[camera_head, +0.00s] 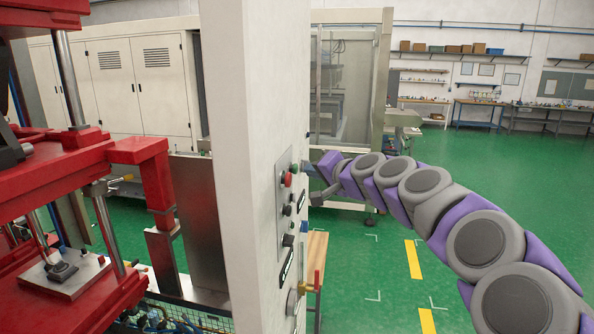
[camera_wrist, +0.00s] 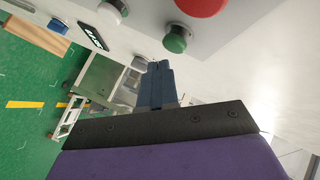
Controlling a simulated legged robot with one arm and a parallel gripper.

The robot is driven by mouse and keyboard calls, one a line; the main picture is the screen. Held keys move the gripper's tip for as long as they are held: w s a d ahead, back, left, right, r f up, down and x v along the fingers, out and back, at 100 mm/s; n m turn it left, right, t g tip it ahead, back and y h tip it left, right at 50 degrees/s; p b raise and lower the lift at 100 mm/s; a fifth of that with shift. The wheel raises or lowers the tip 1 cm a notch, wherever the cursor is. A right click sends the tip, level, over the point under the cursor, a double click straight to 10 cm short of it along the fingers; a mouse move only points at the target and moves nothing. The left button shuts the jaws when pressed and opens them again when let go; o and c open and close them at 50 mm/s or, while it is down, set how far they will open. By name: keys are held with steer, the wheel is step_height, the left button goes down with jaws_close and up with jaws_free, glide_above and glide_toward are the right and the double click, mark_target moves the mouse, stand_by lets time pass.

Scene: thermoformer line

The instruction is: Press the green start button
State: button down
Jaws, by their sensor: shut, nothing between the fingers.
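The green start button (camera_head: 294,168) sits near the top of a grey control plate on the side of a tall white cabinet, beside a red button (camera_head: 288,180). In the wrist view the green button (camera_wrist: 176,38) is a round domed cap above and slightly right of my fingertips, with the larger red button (camera_wrist: 200,6) cut off by the top edge. My gripper (camera_head: 311,168) is just right of the plate in the head view. In the wrist view its dark blue fingers (camera_wrist: 157,68) are together and empty. A gap shows between fingertips and green button; I see no contact.
Other controls share the panel, including a white button (camera_wrist: 112,11) and a blue button (camera_wrist: 60,24) in the wrist view. A red press (camera_head: 85,165) stands left of the cabinet (camera_head: 235,130). The green floor (camera_head: 370,265) at right is mostly clear.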

steer(key=shift+a, duration=0.15)
stand_by(0.7)
steer(key=shift+a+r, duration=0.1)
steer(key=shift+a, duration=0.2)
steer(key=shift+w+a, duration=0.2)
steer(key=shift+a, duration=0.25)
stand_by(0.9)
steer(key=shift+d, duration=0.2)
steer(key=shift+s+d+b, duration=0.3)
steer(key=shift+d, duration=0.3)
steer(key=d, duration=0.1)
steer(key=s+d+b, duration=0.1)
steer(key=d, duration=0.3)
steer(key=shift+s, duration=0.25)
stand_by(0.4)
steer(key=shift+a, duration=0.15)
